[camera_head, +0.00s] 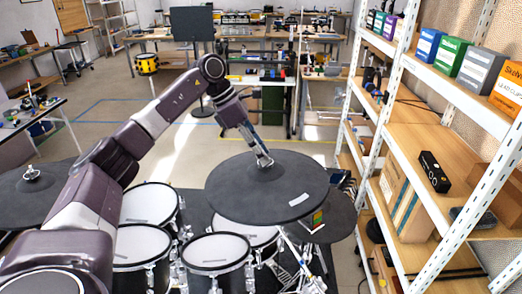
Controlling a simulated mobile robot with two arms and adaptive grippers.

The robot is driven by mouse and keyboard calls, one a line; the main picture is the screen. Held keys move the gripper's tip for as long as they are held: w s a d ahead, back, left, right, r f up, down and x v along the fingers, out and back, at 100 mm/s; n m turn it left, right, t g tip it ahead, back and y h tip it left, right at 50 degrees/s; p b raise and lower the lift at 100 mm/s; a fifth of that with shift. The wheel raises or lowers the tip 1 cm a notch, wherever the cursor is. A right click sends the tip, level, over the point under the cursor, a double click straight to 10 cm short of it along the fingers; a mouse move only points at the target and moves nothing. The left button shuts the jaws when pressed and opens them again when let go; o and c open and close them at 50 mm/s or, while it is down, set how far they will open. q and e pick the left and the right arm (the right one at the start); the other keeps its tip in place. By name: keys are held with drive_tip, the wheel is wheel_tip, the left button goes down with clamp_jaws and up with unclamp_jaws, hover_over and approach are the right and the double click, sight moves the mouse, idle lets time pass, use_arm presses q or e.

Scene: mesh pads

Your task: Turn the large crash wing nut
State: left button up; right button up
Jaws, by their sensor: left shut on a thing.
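The large dark crash pad (240,201) is a round cymbal-like disc on a stand at the centre of the camera_head view. Its wing nut (265,164) sits at the top middle of the disc and is mostly hidden by my gripper fingers. My left arm comes in from the lower left and bends down over the disc. My left gripper (263,156) is at the disc's centre, shut on the wing nut. My right gripper is not in view.
Several white-headed drums (215,250) stand below the pad. Another dark pad (55,183) with its own nut is at the left. A white metal shelf (462,232) with boxes stands close on the right. Open floor (190,145) lies beyond the drums.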

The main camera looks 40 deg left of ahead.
use_arm(q)
drive_tip(key=o, duration=1.2)
drive_tip(key=shift+c, duration=0.2)
drive_tip(key=v, duration=1.2)
drive_tip(key=shift+w, duration=0.1)
